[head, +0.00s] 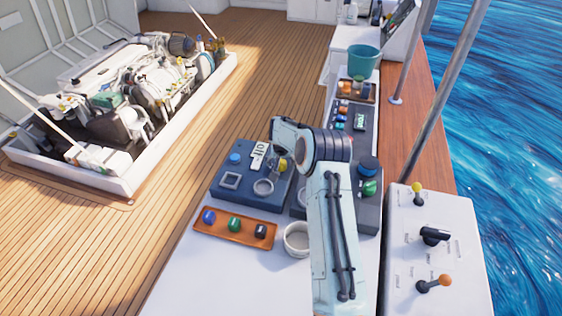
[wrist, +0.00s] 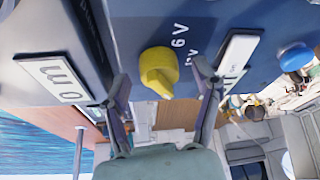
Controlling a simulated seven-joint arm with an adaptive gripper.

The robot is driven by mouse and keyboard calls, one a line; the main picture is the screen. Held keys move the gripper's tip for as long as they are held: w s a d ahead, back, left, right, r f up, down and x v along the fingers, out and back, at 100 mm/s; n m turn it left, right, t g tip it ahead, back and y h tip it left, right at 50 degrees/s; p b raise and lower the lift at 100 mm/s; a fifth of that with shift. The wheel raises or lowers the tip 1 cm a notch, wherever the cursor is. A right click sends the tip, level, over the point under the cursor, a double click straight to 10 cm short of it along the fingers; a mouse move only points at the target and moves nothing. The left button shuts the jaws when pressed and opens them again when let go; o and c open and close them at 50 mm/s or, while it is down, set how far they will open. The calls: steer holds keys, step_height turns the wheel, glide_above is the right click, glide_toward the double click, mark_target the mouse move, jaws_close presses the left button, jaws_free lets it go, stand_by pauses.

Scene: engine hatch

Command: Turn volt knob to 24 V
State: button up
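A yellow knob (wrist: 159,71) sits on the face of a dark blue panel (wrist: 125,28). It also shows in the head view (head: 282,166), partly covered by my arm. Its narrow tip points down in the wrist view. The marking "6 V" is printed to its upper right, with another marking below that, partly hidden by my right finger. My gripper (wrist: 164,92) is open, with one finger on each side of the knob and a visible gap to both. The fingers do not appear to touch it. I cannot make out a 24 V mark.
A blue knob (wrist: 296,56) and white label plates (wrist: 238,54) are close by. An orange tray (head: 222,229) with several knobs and a white cup (head: 297,238) stand before the panel. A white box (head: 459,262) with levers stands to the right.

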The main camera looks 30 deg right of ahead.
steer(key=shift+r, duration=0.1)
steer(key=v, duration=1.2)
